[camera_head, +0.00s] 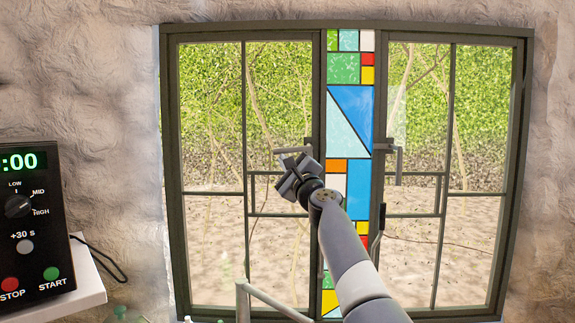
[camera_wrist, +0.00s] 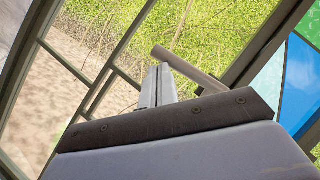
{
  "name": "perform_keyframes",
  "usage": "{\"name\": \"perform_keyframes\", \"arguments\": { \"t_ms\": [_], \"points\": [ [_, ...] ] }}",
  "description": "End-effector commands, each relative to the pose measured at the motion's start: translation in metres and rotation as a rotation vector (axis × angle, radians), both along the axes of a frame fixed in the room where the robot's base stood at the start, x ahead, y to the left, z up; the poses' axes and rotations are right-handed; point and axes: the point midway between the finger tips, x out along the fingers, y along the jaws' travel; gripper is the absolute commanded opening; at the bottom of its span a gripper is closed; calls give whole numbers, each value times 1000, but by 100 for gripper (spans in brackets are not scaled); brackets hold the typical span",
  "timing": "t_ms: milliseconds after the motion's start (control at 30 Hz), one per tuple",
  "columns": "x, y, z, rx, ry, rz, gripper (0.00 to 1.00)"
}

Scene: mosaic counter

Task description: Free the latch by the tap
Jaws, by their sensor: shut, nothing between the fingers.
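A grey lever latch (camera_head: 291,149) sits on the inner frame of the left window, its bar lying roughly level. My gripper (camera_head: 294,170) is just below this latch in the head view, shut and empty. In the wrist view the same latch bar (camera_wrist: 192,69) runs slantwise just beyond my shut fingers (camera_wrist: 157,84). Its near end looks close to the fingertips; I cannot tell whether they touch. A pale tubular piece, probably the tap (camera_head: 243,298), rises at the bottom of the head view, partly cut off by the frame edge.
A second handle (camera_head: 399,161) is on the right window, across the stained-glass strip (camera_head: 350,110). A black appliance (camera_head: 32,225) with dials and buttons stands on a white shelf (camera_head: 88,283) at the left. A dark cable hangs beside it. Rough walls flank the window.

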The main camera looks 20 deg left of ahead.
Motion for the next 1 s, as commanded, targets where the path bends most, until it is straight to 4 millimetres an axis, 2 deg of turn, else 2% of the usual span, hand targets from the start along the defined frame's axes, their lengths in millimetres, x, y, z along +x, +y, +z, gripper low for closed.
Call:
{"name": "perform_keyframes", "arguments": {
  "t_ms": [733, 1000],
  "points": [
    [-1, 2, 4, -1, -1, 0, 0],
    [-3, 0, -12, 0, -1, -2, 0]
  ]
}}
